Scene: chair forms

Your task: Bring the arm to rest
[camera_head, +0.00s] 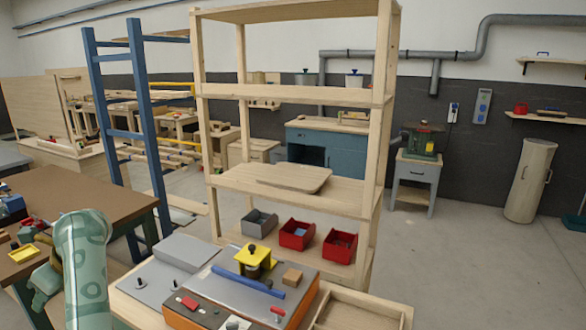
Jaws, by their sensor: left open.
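My left arm (82,262), pale green, rises at the lower left in front of the brown table. My right gripper is not in view.
The brown table (85,189) carries small parts and a yellow tray (24,254). A workbench with an orange-sided fixture (212,310) stands front centre. Behind it is a wooden shelf unit (276,184) with grey and red bins. Free floor (480,265) lies at right.

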